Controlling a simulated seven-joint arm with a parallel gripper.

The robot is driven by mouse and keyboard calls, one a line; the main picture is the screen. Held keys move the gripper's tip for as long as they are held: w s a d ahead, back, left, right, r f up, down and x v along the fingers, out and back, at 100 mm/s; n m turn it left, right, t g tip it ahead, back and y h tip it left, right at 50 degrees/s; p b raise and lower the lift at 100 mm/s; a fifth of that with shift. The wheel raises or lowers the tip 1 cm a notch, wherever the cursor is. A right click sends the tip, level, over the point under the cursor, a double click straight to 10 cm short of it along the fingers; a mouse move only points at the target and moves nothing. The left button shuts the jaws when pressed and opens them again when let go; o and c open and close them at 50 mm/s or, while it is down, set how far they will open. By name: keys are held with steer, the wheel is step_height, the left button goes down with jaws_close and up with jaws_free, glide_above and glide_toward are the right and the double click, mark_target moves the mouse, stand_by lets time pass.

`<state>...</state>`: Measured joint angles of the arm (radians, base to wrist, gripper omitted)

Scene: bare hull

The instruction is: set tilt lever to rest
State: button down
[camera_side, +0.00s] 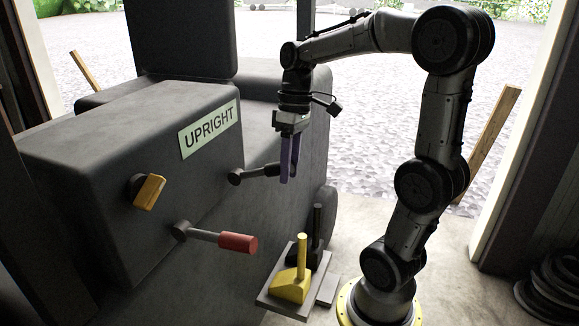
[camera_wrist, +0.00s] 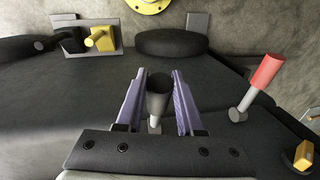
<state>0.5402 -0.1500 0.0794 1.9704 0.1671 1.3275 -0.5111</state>
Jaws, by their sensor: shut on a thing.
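A lever with a black handle (camera_side: 262,171) sticks out from the side of a dark, boxy body (camera_side: 75,160). My gripper (camera_side: 287,176), with purple fingers, points down at the handle's outer end and is shut on it. In the wrist view the black handle (camera_wrist: 158,84) stands between the two fingers (camera_wrist: 160,78). A second lever with a red handle (camera_side: 237,243) projects lower and nearer the side camera; it also shows at the right of the wrist view (camera_wrist: 266,72). Which lever is the tilt lever is not marked. A green sign (camera_side: 209,128) reads "UPRIGHT".
A yellow knob (camera_side: 150,192) sits on the body's near face. On the floor, a grey plate (camera_side: 268,299) carries a yellow pedal-like lever (camera_side: 293,284) and a black one (camera_side: 317,235). A wooden plank (camera_side: 488,140) leans at the right.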

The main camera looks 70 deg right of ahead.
steer(key=shift+s+f+t, duration=0.15)
steer(key=shift+f+t, duration=0.6)
steer(key=shift+f, duration=0.15)
steer(key=shift+s+f+t, duration=0.2)
steer(key=shift+f+t, duration=0.6)
steer(key=shift+f, duration=0.1)
steer(key=shift+s+f+t, duration=0.15)
steer(key=shift+f+t, duration=0.6)
steer(key=shift+f, duration=0.15)
steer(key=c, duration=0.5)
jaws_free()
steer(key=v, duration=1.4)
steer(key=shift+w, duration=0.1)
steer(key=shift+f, duration=0.1)
